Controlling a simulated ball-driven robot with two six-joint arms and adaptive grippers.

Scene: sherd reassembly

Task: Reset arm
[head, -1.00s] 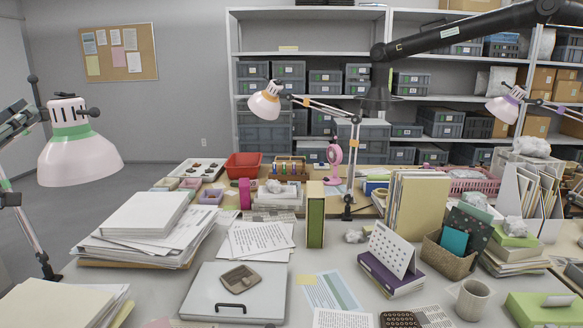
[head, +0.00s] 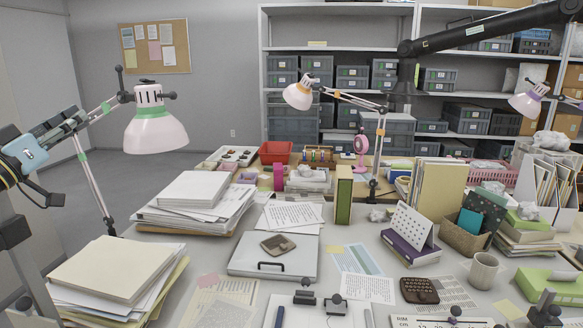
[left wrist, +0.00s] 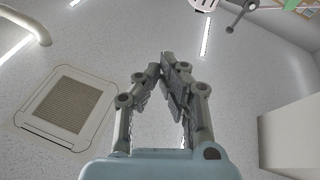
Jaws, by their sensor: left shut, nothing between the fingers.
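My left gripper (head: 80,118) is raised at the left edge of the head view, with its pale blue body behind the dark grey fingers. Its fingers point right, toward a white desk lamp (head: 155,130) with a green band; I cannot tell how far apart they are in depth. In the left wrist view the fingers (left wrist: 168,72) are closed together and hold nothing. That view looks up at the ceiling. My right gripper is not in view.
A thick black jointed arm (head: 480,30) crosses the upper right. Shelves stand behind. Open floor shows at left.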

